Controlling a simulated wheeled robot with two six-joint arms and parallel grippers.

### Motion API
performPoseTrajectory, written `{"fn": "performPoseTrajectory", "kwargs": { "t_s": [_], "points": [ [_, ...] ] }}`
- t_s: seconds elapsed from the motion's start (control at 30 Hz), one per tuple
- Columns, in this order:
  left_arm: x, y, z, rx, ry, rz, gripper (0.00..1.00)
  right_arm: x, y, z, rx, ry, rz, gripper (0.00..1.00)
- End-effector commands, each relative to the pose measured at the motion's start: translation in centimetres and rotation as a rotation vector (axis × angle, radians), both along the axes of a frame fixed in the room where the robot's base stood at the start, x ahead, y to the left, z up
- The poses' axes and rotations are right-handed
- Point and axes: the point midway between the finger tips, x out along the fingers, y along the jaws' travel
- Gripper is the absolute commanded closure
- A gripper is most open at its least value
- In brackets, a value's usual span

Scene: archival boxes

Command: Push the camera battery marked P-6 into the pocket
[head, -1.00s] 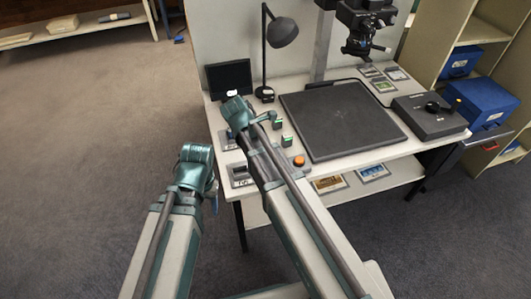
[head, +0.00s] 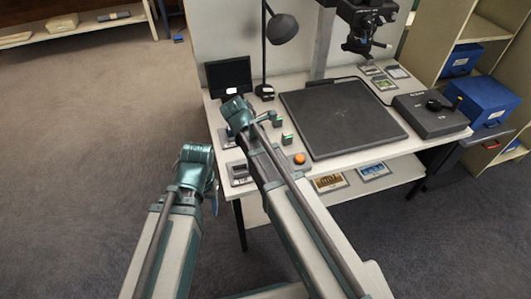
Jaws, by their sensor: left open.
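Two small dark blocks with green faces stand on the desk beside my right arm, a nearer one (head: 287,138) and a farther one (head: 277,122). They look like batteries; no P-6 mark is legible. Dark holders lie at the desk's left edge, one nearer (head: 239,173) and one farther (head: 226,138), partly behind my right arm; I cannot tell which has the pocket. My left gripper (head: 214,194) hangs off the desk's left side, mostly hidden by its arm, open. My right gripper (head: 267,117) is tiny beside the farther block; its fingers and any contact are unclear.
A black mat (head: 343,117) fills the desk's middle. An orange button (head: 300,158) sits at the front edge. A lamp (head: 282,30), a small monitor (head: 228,77) and a camera stand (head: 362,25) rise at the back. A grey box (head: 430,115) stands right. Floor at left is clear.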

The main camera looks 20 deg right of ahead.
Motion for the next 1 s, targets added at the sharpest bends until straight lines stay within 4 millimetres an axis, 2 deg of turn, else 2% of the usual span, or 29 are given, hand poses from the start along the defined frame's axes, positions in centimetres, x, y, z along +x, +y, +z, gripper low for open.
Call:
{"fn": "performPoseTrajectory", "kwargs": {
  "t_s": [0.37, 0.4, 0.57, 0.6, 1.0],
  "points": [
    [0.0, 0.0, -0.11, 0.0, 0.0, 0.0, 0.4, 0.0, -0.01, -0.12, 0.0, 0.0, 0.0, 1.0],
    [0.0, 0.0, -0.11, 0.0, 0.0, 0.0, 0.4, 0.0, -0.01, -0.12, 0.0, 0.0, 0.0, 0.67],
    [0.0, 0.0, -0.12, 0.0, 0.0, 0.0, 0.4, 0.0, -0.01, -0.12, 0.0, 0.0, 0.0, 0.39],
    [0.0, 0.0, -0.12, 0.0, 0.0, 0.0, 0.4, 0.0, -0.01, -0.12, 0.0, 0.0, 0.0, 0.36],
    [0.0, 0.0, -0.12, 0.0, 0.0, 0.0, 0.4, 0.0, 0.0, -0.12, 0.0, 0.0, 0.0, 0.36]
  ]
}}
